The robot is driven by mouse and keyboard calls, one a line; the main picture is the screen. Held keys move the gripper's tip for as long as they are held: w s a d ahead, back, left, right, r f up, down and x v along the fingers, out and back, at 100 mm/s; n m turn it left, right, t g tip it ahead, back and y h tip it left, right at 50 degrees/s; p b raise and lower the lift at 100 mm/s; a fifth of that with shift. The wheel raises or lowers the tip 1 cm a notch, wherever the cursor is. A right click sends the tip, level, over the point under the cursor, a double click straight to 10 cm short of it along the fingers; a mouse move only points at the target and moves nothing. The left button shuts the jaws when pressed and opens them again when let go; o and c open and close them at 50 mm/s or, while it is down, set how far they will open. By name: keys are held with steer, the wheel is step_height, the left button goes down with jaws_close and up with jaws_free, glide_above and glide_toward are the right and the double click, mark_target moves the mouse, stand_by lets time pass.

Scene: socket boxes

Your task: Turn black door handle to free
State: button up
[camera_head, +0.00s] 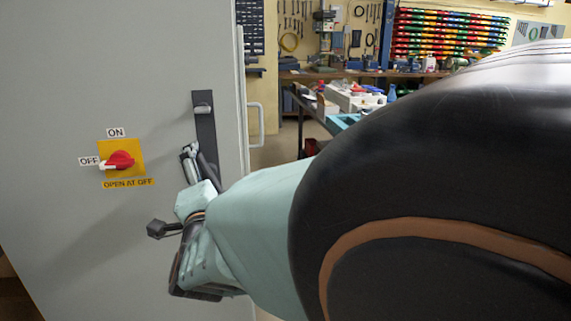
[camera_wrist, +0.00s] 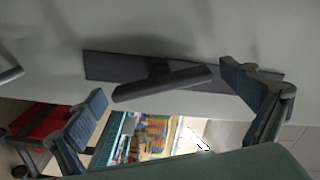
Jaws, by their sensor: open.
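The black door handle sits on a dark upright plate (camera_head: 204,118) near the right edge of the grey cabinet door (camera_head: 60,80). In the head view my gripper hides most of its lever. In the wrist view the lever (camera_wrist: 165,83) stands out from its plate (camera_wrist: 112,66) at a slight angle to it. My gripper (camera_head: 176,190) is open in front of the door. In the wrist view, the lever shows between the two blue-grey finger pads of my gripper (camera_wrist: 165,88). Neither finger clearly touches it; the depth gap cannot be told.
A red rotary switch (camera_head: 120,160) on a yellow plate has its white pointer at OFF. A light bar handle (camera_head: 256,124) stands right of the door edge. Behind are a workbench (camera_head: 300,74) and colourful bins (camera_head: 450,35). My arm fills the right side.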

steer(key=shift+w, duration=0.15)
steer(key=shift+c, duration=0.5)
steer(key=c, duration=1.1)
steer(key=shift+o, duration=0.2)
